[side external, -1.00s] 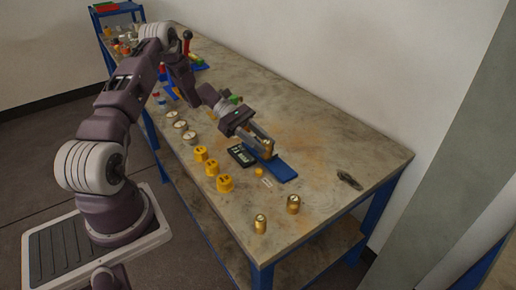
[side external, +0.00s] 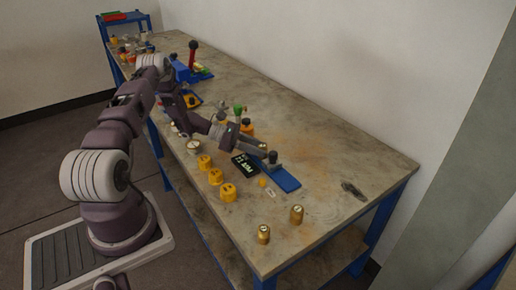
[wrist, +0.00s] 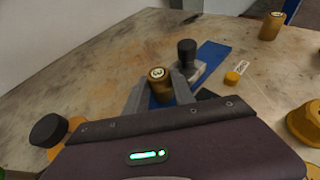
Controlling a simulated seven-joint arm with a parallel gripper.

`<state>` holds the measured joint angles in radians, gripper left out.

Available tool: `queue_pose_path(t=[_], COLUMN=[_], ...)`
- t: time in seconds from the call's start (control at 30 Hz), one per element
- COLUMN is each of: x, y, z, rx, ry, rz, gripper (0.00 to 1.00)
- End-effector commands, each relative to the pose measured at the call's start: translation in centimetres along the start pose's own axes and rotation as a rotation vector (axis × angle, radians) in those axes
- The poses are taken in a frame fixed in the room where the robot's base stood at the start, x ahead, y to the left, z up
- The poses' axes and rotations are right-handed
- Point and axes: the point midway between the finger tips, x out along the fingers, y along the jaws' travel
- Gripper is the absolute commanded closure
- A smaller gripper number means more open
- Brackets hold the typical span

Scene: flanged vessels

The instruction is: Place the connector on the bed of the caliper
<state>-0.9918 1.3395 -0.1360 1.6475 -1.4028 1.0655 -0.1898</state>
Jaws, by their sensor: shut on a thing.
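The connector (wrist: 160,84) is a short brass cylinder with a pale marked top. My gripper (wrist: 158,92) is shut on it, one grey finger on each side. The caliper has a long blue bed (side external: 287,180), a black display (side external: 243,166) and a black knob (side external: 272,157). In the wrist view the knob (wrist: 187,52) stands just beyond the connector, and the blue bed (wrist: 214,56) runs off behind it. Blue also shows beside the connector's lower part. Whether the connector touches the bed is hidden. My gripper also shows in the side view (side external: 261,148), beside the knob.
Two other brass connectors (side external: 297,214) (side external: 263,234) stand near the front corner. Several yellow caps (side external: 215,177) line the left edge. A small yellow disc (wrist: 232,77) and a white tag (wrist: 243,67) lie beside the bed. The table right of the bed is mostly clear.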

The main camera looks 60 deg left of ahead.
Motion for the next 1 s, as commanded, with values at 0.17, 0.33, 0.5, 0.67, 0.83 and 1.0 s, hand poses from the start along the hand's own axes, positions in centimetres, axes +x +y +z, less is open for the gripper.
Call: queue_pose_path(t=[0.17, 0.33, 0.5, 0.67, 0.83, 1.0], x=[0.0, 0.1, 0.1, -1.2, -5.9, -9.9], y=[0.0, 0.0, 0.0, 0.1, 0.1, 0.1], z=[0.0, -0.1, -0.1, 0.1, 0.1, 0.1], rx=[0.001, 0.000, 0.000, 0.000, 0.001, 0.001], ry=[-0.001, 0.000, 0.000, 0.000, 0.001, 0.002], rz=[0.000, -0.001, -0.001, 0.002, 0.004, 0.001], gripper=[1.00, 0.61, 0.61, 0.61, 0.61, 0.61])
